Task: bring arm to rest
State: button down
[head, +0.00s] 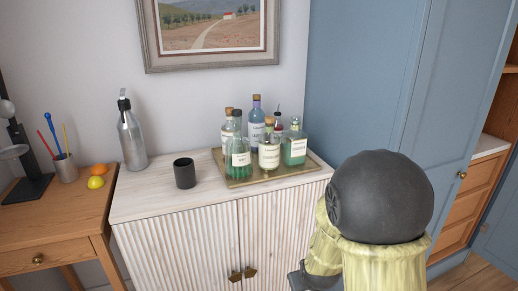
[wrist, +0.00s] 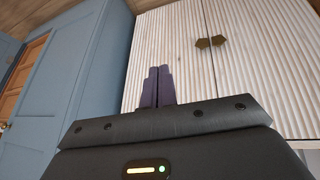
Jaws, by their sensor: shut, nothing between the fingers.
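My gripper (wrist: 158,88) shows in the wrist view with its two dark fingers together, shut and empty. It points toward the white fluted cabinet (wrist: 175,45), with the blue door (wrist: 70,75) at the left of that view. In the head view, my arm, with a round dark joint and pale yellow links, is at the lower right in front of the cabinet (head: 185,245). My gripper's fingers cannot be made out in the head view.
On the cabinet top stand a black cup (head: 184,173), a steel siphon bottle (head: 131,135) and a tray (head: 240,182) of several bottles. A wooden desk (head: 50,235) at left holds a pen cup (head: 66,170), an orange (head: 100,169) and a lemon (head: 96,182).

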jog(key=s+d+r+m+g+p, duration=0.1)
jog(key=s+r+g, duration=0.1)
jog(key=s+r, duration=0.3)
jog(key=s+d+r+m+g, duration=0.1)
jog(key=s+r+m, duration=0.1)
jog(key=s, duration=0.5)
notch_tip(320, 180, up, 19)
jog(key=p, duration=1.9)
jog(key=shift+d, duration=0.15)
jog(key=shift+s+f, duration=0.1)
jog(key=shift+f, duration=0.05)
